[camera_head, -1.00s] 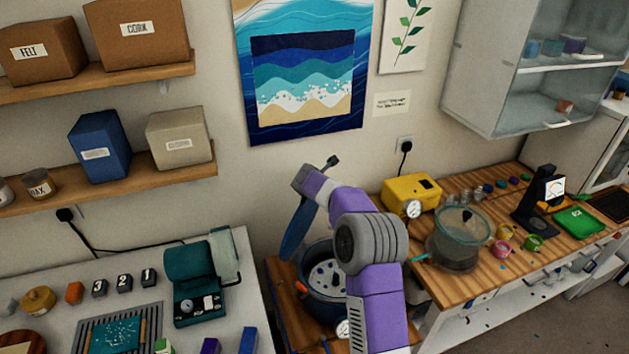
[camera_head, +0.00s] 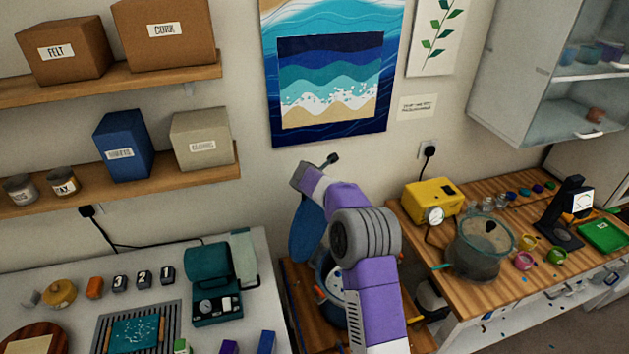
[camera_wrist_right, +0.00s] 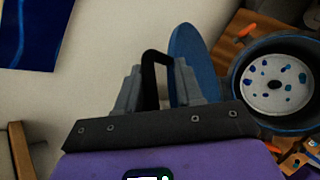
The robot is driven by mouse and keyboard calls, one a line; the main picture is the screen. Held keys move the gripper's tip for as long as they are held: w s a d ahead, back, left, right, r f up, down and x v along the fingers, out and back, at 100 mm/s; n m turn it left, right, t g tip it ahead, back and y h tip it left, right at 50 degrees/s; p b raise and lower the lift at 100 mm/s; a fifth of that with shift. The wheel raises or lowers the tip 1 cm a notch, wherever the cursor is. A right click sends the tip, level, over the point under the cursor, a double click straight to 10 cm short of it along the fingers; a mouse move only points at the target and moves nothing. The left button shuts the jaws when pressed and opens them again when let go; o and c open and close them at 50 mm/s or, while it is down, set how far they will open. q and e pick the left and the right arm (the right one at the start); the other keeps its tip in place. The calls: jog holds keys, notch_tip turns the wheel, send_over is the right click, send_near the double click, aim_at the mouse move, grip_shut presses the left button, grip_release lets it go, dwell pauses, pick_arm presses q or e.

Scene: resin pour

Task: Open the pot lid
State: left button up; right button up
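The blue pot (camera_wrist_right: 250,121) stands open on a wooden surface. A white disc with blue spots (camera_wrist_right: 276,85) shows inside it. In the head view the pot (camera_head: 329,309) is partly hidden behind my purple right arm. The blue lid (camera_wrist_right: 187,50) is off the pot, tilted nearly on edge; it also shows in the head view (camera_head: 305,232), above and left of the pot. My right gripper (camera_wrist_right: 157,78) has its grey fingers at the lid's black handle and appears shut on it. My left gripper is out of view.
A yellow pump (camera_head: 432,200) and a clear chamber (camera_head: 480,250) stand on the wooden bench to the right. A teal case (camera_head: 216,285) sits on the white table to the left. The wall with a wave picture (camera_head: 331,80) is behind the arm.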

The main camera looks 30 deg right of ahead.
jog(key=shift+w+a+f, duration=0.15)
jog(key=shift+f, duration=0.2)
jog(key=shift+a+r, duration=0.1)
jog(key=shift+r, duration=0.15)
jog(key=b+v, duration=0.1)
jog(key=v, duration=0.6)
jog(key=shift+a+b, duration=0.1)
jog(key=shift+b, duration=0.25)
